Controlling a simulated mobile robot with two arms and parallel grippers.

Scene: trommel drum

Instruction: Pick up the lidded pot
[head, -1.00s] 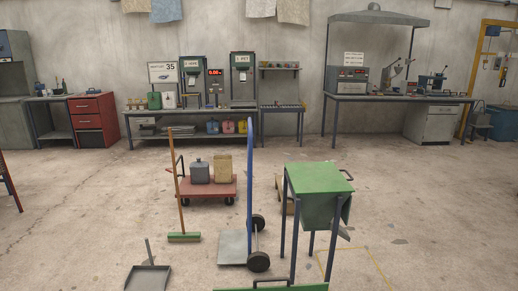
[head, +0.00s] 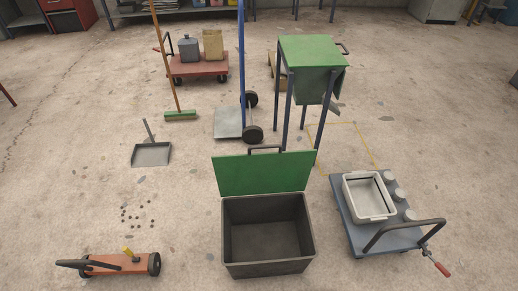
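I cannot make out with certainty which thing is the lidded pot. Three small, round, pale-topped containers (head: 399,194) stand in a row on a blue-grey cart (head: 350,222) at the right; whether they have lids is too small to tell. A pale rectangular tub (head: 385,214) sits beside them on the same cart. Neither of my grippers is in view.
A dark bin (head: 267,266) with its green lid (head: 264,174) raised stands front centre. A green-topped stand (head: 310,48), hand truck (head: 228,123), red cart (head: 200,74), broom (head: 181,116), dustpan (head: 151,154) and low orange trolley (head: 112,265) stand around. Small dark pellets lie front left.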

